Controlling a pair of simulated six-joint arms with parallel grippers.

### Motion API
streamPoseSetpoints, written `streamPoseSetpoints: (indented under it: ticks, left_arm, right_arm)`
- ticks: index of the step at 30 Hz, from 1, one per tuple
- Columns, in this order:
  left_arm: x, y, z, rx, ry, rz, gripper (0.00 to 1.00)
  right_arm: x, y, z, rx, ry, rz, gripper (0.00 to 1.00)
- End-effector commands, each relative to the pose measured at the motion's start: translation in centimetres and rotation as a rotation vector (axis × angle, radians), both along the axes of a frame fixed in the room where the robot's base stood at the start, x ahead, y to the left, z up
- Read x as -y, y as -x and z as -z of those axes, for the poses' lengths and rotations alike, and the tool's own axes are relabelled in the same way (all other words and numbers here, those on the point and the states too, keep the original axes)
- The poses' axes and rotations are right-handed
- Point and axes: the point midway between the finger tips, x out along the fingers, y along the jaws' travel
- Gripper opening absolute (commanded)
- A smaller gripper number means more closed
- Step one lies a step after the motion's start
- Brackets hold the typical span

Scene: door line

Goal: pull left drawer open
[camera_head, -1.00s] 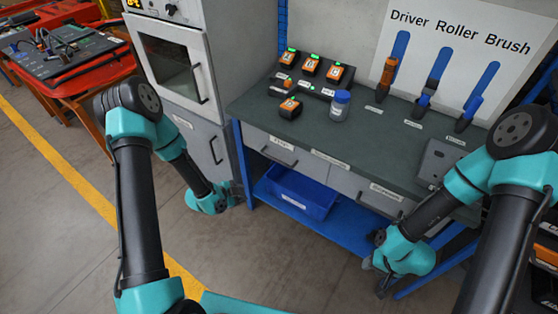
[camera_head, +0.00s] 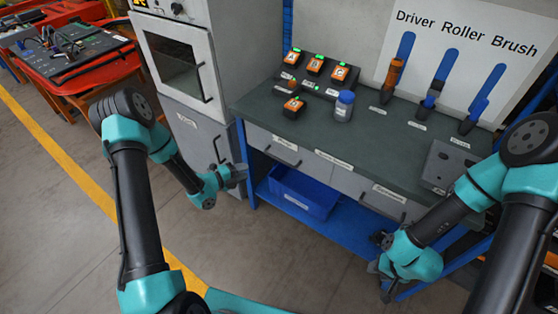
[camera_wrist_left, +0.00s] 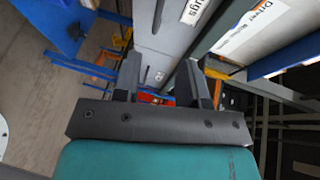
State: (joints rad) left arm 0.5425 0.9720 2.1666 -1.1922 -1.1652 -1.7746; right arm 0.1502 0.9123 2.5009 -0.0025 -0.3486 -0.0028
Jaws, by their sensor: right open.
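The left drawer (camera_head: 272,144) is a light grey front under the left end of the workbench, with a dark bar handle (camera_head: 286,158) and a small white label. It looks shut. My left gripper (camera_head: 238,174) is left of and a little below that handle, apart from it, near the bench's left leg. In the left wrist view the left gripper's fingers (camera_wrist_left: 160,75) are spread with nothing between them.
A second drawer (camera_head: 352,184) is to the right. A blue bin (camera_head: 300,194) stands on the blue lower shelf. A grey cabinet (camera_head: 193,135) with an oven-like unit (camera_head: 183,60) stands to the left.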

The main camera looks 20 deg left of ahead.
Motion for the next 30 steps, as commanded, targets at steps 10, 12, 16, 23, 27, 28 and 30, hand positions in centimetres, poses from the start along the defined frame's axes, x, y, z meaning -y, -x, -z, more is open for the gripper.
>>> streamPoseSetpoints:
  ticks: [10,12,16,23,27,28,30]
  left_arm:
    - [3.0,-3.2,0.8,0.000,0.000,0.004,0.39]
    - [3.8,-4.1,1.0,-0.001,0.000,0.003,0.39]
    - [5.2,-5.7,1.4,-0.001,0.000,0.002,0.39]
    - [7.8,-8.6,2.1,0.000,0.000,0.002,0.39]
    - [9.3,-10.2,2.5,0.000,-0.001,0.002,0.39]
    - [9.6,-10.6,2.6,-0.001,0.000,0.002,0.39]
    - [10.2,-11.3,2.8,-0.001,0.000,0.001,0.39]
  right_arm:
    - [0.0,0.0,0.0,0.000,0.000,0.000,0.43]
    - [0.0,0.0,0.0,0.000,0.000,0.000,0.43]
    - [0.0,0.0,0.0,0.000,0.000,0.000,0.43]
    - [0.0,0.0,0.0,0.000,0.000,0.000,0.43]
    - [0.0,0.0,0.0,0.000,0.000,0.000,0.43]
    - [0.0,0.0,0.0,0.000,0.000,0.000,0.43]
    - [0.0,0.0,0.0,0.000,0.000,0.000,0.43]
